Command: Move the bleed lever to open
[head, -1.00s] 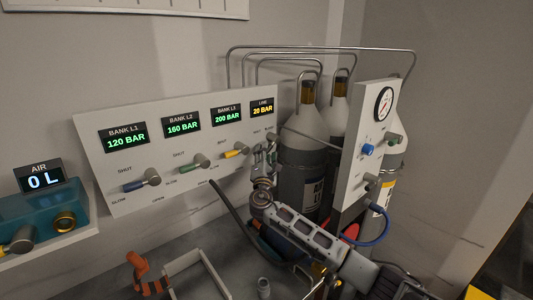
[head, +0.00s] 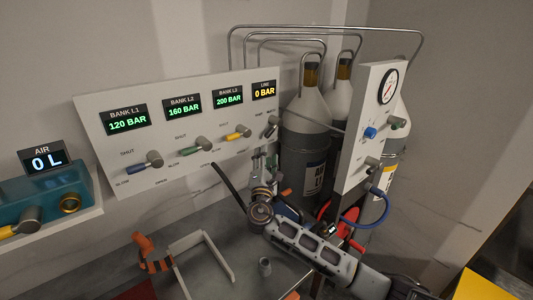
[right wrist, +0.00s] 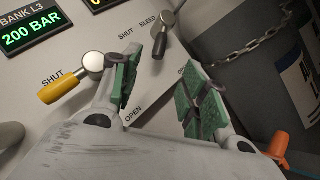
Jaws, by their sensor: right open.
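The bleed lever (head: 271,127) is at the right end of the white panel, below the LINE display (head: 264,90), which reads 0 BAR. In the right wrist view the bleed lever (right wrist: 164,36) has a dark handle hanging down from its grey pivot, beside the words SHUT and BLEED. My right gripper (head: 264,162) is just below the lever in the head view. In the right wrist view my right gripper (right wrist: 166,88) is open, with green-padded fingers apart and nothing between them. The lever lies beyond the fingertips, and I see no clear contact. My left gripper is not in view.
Three bank levers, blue (head: 144,163), green (head: 195,147) and yellow (head: 237,134), sit left of the bleed lever. Grey cylinders (head: 308,135) and a gauge panel (head: 368,135) stand close on the right. A chain (right wrist: 250,48) hangs near the cylinder.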

